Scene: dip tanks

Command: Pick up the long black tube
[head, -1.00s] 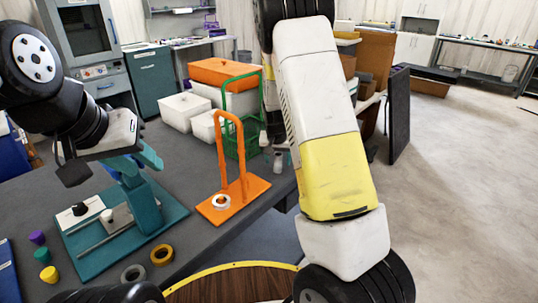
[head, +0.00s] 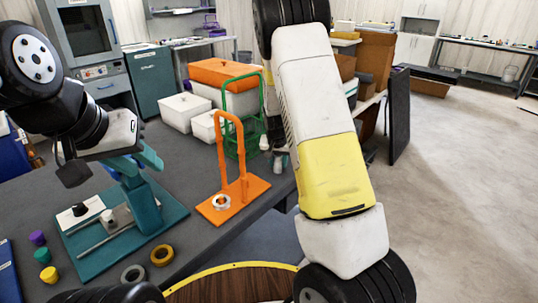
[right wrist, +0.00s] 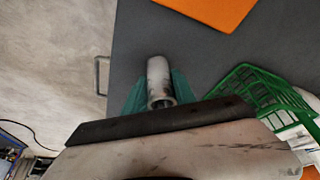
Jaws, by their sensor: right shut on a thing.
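No long black tube is clear in either view. In the right wrist view, a pale grey tube (right wrist: 158,75) with a dark open end toward the camera is between the teal fingers of my right gripper (right wrist: 160,92), which is shut on it. The tube is at the edge of the dark grey table; I cannot tell whether it touches the top. In the head view my right forearm hides most of that gripper, and a small grey piece (head: 280,161) shows beside it. My left gripper (head: 128,162) is over the teal press, its fingers hard to tell from it.
Tape rolls (head: 162,255) and small coloured pots (head: 49,274) are at the front left.

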